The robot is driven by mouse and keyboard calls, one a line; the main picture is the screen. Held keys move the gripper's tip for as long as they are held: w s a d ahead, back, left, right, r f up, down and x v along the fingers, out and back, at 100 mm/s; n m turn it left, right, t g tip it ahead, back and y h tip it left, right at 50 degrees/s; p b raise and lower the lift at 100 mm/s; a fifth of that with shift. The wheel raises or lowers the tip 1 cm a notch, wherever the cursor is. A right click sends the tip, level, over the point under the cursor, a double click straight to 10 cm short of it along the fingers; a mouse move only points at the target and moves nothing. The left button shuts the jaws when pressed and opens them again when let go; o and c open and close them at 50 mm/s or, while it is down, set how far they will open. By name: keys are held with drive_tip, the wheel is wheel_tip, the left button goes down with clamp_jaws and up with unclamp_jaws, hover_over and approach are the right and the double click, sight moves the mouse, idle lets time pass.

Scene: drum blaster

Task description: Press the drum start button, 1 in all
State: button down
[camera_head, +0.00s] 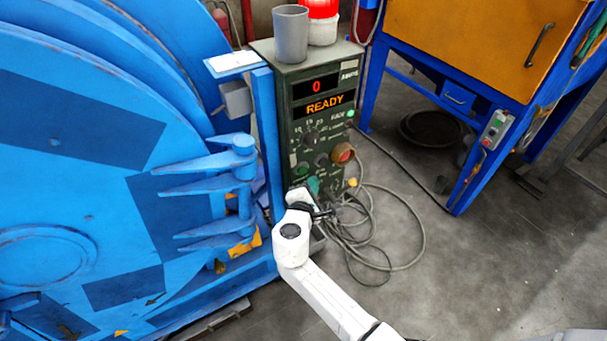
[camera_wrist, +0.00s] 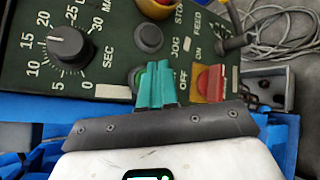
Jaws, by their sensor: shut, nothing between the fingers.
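The dark green control panel (camera_head: 318,140) stands beside the blue drum, its display reading 0 and READY. A small green button (camera_head: 303,168) shows low on its left side; I cannot read its label. My gripper (camera_head: 313,186) is shut and empty at the panel's lower part. Its teal fingertips (camera_wrist: 158,82) are pressed together below the black button, near the JOG and OFF labels. They hide part of the panel. I cannot tell whether they touch it.
A black dial (camera_wrist: 68,45) marked SEC and a red switch (camera_wrist: 210,82) flank the fingertips. The blue drum machine (camera_head: 110,150) fills the left. Loose cables (camera_head: 390,215) lie on the floor right of the panel. A blue and orange cabinet (camera_head: 480,45) stands farther right.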

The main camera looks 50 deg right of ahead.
sight(302, 170)
drive_tip(key=shift+w+d, duration=0.2)
drive_tip(key=shift+w, duration=0.45)
drive_tip(key=shift+w, duration=0.15)
idle(1.5)
drive_tip(key=shift+w+d+b, duration=0.1)
drive_tip(key=shift+w+b, duration=0.15)
drive_tip(key=shift+b, duration=0.15)
